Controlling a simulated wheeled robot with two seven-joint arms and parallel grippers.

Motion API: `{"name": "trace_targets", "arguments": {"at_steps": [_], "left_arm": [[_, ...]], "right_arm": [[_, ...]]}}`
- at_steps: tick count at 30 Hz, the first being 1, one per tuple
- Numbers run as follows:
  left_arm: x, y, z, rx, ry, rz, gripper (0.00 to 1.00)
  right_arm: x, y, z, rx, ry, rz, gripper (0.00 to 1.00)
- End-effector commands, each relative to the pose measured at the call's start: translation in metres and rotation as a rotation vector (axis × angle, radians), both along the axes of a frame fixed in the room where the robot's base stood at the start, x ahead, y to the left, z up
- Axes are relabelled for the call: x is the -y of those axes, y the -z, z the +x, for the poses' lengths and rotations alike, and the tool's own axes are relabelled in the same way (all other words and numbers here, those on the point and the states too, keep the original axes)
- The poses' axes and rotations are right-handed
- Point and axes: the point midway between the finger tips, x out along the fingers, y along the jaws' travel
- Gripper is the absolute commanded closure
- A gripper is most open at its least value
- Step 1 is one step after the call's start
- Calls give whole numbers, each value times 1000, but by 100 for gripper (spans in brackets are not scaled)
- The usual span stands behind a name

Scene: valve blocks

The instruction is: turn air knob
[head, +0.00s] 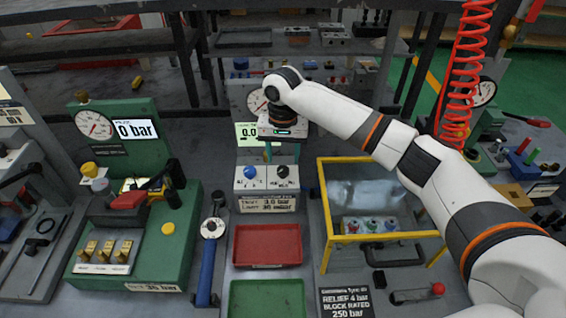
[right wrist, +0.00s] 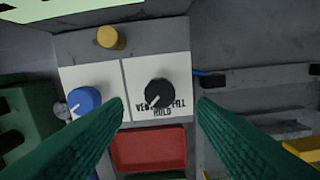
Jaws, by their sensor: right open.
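A pale control block (head: 266,203) carries a blue knob (head: 250,172) on its left and a black knob (head: 283,171) on its right. No label reading "air" is legible on either. In the right wrist view the black knob (right wrist: 158,92) has the words vent, fill and hold around it, partly covered by the knob. The blue knob (right wrist: 85,100) is to its left. My right gripper (head: 282,152) is open above the block. Its two green fingers (right wrist: 160,104) are spread to either side of the black knob in the picture, with nothing between them visibly touched.
A red tray (head: 267,246) and a green tray (head: 267,297) lie in front of the block. A yellow-framed guard box (head: 326,215) stands to the right, a green gauge unit (head: 135,235) to the left. A blue-handled wrench (head: 208,262) lies between. A yellow button (right wrist: 110,37) sits behind the knobs.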

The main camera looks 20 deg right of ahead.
Motion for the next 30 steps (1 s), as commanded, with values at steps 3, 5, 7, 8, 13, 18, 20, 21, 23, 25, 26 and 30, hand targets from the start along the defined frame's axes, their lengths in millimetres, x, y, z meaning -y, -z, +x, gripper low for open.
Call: {"name": "trace_targets", "arguments": {"at_steps": [3, 5, 7, 8, 13, 18, 20, 21, 23, 25, 26, 30], "left_arm": [[0, -4, 0, 0, 0, 0, 100], [0, -5, 0, 0, 0, 0, 100], [0, -6, 0, 0, 0, 0, 100], [0, -6, 0, 0, 0, 0, 100], [0, -6, 0, 0, 0, 0, 100], [0, -6, 0, 0, 0, 0, 100], [0, -6, 0, 0, 0, 0, 100], [0, -6, 0, 0, 0, -1, 100], [1, -6, 0, 0, 1, -1, 100], [1, -6, 0, 0, 1, -1, 100], [1, -6, 0, 0, 1, -1, 100], [1, -6, 0, 1, 1, -1, 100]], "right_arm": [[1, 20, -1, -3, 0, -1, 48], [0, 28, 0, -3, 0, -1, 48], [0, 35, 0, -1, 1, -1, 48], [0, 37, 0, -1, 1, -1, 48], [0, 44, 0, 0, 0, 0, 48], [0, 44, 0, 0, 0, 0, 48], [0, 44, 0, 0, 0, 0, 51], [0, 44, 0, 0, 0, 0, 58], [0, 44, 0, 0, 0, 0, 68], [0, 43, 0, 0, 0, 0, 79], [0, 43, 0, 0, 0, 0, 84], [0, 43, 0, 0, -1, 0, 93]]}}
